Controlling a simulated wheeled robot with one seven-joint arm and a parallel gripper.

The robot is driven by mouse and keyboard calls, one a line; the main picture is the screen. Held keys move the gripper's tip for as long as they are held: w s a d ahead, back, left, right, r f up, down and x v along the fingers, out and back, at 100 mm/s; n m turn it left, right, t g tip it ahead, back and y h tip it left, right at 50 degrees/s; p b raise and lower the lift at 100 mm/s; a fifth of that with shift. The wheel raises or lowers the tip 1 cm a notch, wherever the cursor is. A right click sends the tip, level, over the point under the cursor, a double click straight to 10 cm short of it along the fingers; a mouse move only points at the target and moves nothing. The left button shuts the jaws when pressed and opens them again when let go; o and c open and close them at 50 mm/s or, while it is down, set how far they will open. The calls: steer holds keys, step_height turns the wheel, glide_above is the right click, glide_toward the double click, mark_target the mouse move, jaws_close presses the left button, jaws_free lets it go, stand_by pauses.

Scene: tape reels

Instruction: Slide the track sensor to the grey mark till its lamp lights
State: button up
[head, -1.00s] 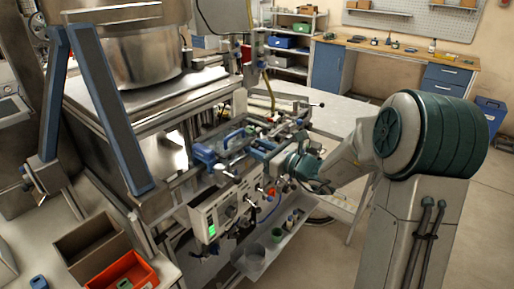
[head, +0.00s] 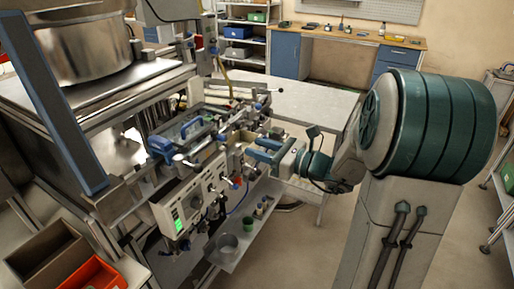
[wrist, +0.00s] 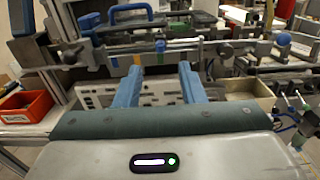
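My gripper (head: 262,150) is open and empty in the head view, close to the front right of the machine. In the wrist view its two blue fingers (wrist: 160,76) stand well apart with nothing between them. Ahead of the fingertips a silver rail (wrist: 178,45) runs across the machine front. Small fittings sit along it, including a dark block (wrist: 70,53) at left and a grey block with a lever (wrist: 223,50) at right. I cannot tell which fitting is the track sensor. The grey mark and the sensor's lamp cannot be made out.
A control box (head: 188,213) with a lit green display is on the machine front. Blue handles (wrist: 130,12) stand above the rail. A tray with cups (head: 240,240) lies below. An orange bin (head: 95,275) is at lower left.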

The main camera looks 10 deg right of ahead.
mark_target(225, 139)
steer(key=p+x, duration=0.2)
steer(key=x, duration=0.3)
steer(key=p+x, duration=0.2)
steer(key=x, duration=0.3)
steer(key=shift+w+a+f, duration=0.2)
steer(key=shift+f, duration=0.05)
jaws_close()
